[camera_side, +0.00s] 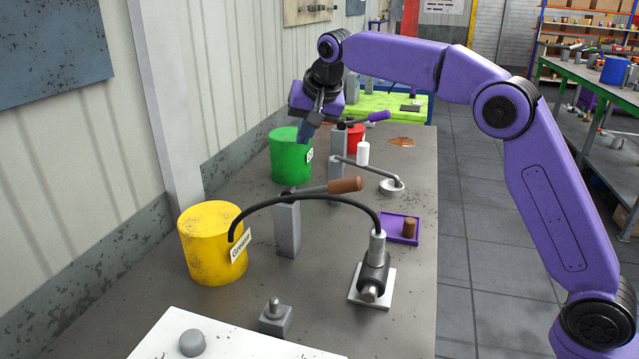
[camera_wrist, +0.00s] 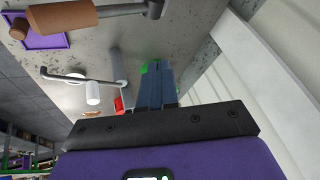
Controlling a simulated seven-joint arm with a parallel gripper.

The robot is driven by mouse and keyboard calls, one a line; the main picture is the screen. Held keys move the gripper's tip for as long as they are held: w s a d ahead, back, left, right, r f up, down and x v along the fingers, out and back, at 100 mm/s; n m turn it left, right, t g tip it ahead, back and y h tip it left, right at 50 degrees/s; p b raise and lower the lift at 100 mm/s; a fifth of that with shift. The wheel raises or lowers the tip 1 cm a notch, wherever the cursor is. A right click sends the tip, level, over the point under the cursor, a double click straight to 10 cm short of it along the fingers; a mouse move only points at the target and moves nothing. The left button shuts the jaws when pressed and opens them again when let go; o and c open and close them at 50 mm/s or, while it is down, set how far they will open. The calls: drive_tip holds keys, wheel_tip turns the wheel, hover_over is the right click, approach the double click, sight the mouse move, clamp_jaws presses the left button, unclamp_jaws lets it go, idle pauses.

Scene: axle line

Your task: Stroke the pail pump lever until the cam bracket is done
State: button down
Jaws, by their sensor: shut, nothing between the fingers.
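A yellow pail (camera_side: 211,243) labelled "Grease" stands on the bench. A grey post (camera_side: 287,228) beside it carries a pump lever with a brown handle (camera_side: 345,185); the handle also shows at the top of the wrist view (camera_wrist: 62,17). A black hose (camera_side: 310,199) arches from the pail to a fitting on a dark metal part (camera_side: 372,278) on a white plate, perhaps the cam bracket. My gripper (camera_side: 304,134) is shut and empty, fingers down beside the green pail (camera_side: 288,158), apart from the brown handle. Its fingers show in the wrist view (camera_wrist: 158,86).
A second lever with a purple handle (camera_side: 378,116) stands on a post by the green pail. A red container (camera_side: 355,138), a white bottle (camera_side: 363,153) and a purple tray (camera_side: 396,237) are on the bench. A small grey block (camera_side: 275,318) stands in front.

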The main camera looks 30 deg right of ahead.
hover_over(318, 188)
drive_tip(key=shift+w+f, duration=0.15)
drive_tip(key=shift+f, duration=3.25)
drive_tip(key=shift+f, duration=0.15)
drive_tip(key=shift+f, duration=0.25)
